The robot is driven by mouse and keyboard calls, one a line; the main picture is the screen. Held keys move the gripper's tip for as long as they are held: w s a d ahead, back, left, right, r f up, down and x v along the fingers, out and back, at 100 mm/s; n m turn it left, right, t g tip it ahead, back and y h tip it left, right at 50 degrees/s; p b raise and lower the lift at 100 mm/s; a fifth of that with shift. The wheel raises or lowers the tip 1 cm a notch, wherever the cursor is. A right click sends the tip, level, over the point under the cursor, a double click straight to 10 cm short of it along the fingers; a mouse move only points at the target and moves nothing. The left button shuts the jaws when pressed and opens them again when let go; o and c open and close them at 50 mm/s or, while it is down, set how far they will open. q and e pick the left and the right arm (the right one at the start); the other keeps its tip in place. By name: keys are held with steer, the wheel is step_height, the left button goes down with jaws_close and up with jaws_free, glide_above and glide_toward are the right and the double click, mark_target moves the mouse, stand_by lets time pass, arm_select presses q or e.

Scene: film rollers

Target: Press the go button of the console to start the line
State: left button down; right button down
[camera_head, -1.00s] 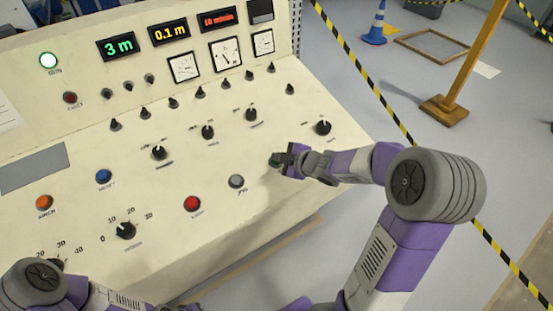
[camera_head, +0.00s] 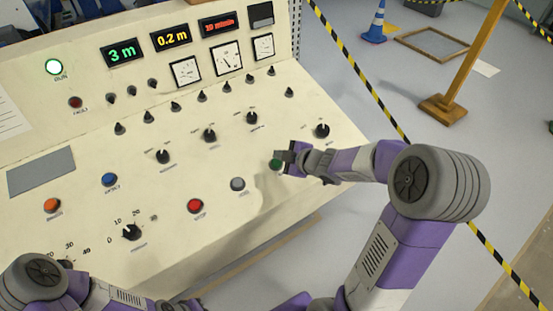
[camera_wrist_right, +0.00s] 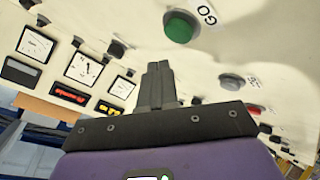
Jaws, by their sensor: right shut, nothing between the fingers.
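The cream console (camera_head: 110,210) fills the left and middle of the head view. Its green go button (camera_head: 274,165) sits on the sloped panel, right of a grey button. In the right wrist view the go button (camera_wrist_right: 181,27) is whole, with a "GO" label beside it. My right gripper (camera_head: 286,157) is at the go button, just to its right and partly over it in the head view. In the right wrist view its fingers (camera_wrist_right: 158,70) are together and empty, with the tips showing apart from the button. Part of my left arm shows at lower left; its gripper is not visible.
A red button (camera_head: 195,206), a grey button (camera_head: 237,184) and several black knobs surround the go button. A green lamp (camera_head: 54,67) is lit; displays read "3 m" (camera_head: 122,53) and "0.2 m" (camera_head: 171,39).

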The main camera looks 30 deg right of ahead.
steer(key=r+p, duration=0.2)
steer(key=r, duration=0.1)
steer(key=shift+s+r, duration=0.15)
steer(key=shift+s, duration=0.25)
stand_by(0.5)
